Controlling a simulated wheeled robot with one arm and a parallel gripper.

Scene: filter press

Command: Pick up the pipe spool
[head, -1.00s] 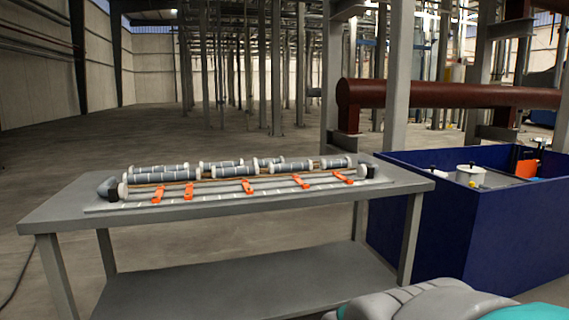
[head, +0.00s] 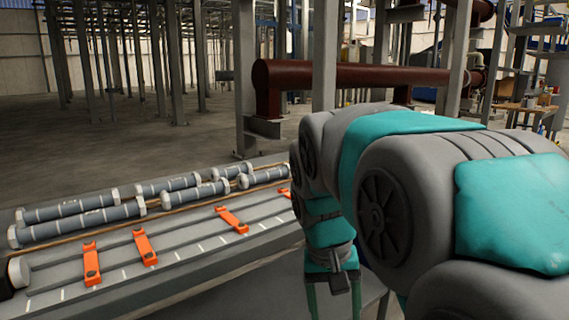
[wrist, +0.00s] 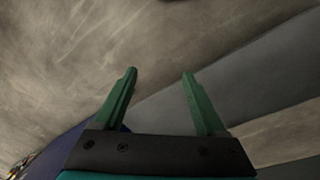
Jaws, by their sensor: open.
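Several grey pipe spools with pale end flanges lie in two rows on the table at the left of the head view. A long front spool (head: 80,226) lies nearest, with another spool (head: 68,208) behind it. To their right are a front spool (head: 195,194) and a back spool (head: 168,185). Shorter ones lie farther right. I cannot tell which one the task means. My gripper (head: 334,303) hangs to the right of the spools, beyond the table's front edge. Its green fingers are apart and empty in the wrist view (wrist: 160,80), which shows no spool.
Orange clamps (head: 146,246) sit on a grey grooved rack (head: 190,250) with white marks, in front of the spools. My arm covers the right of the head view. A large brown pipe (head: 350,75) and steel columns stand behind. The wrist view shows concrete floor (wrist: 60,50).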

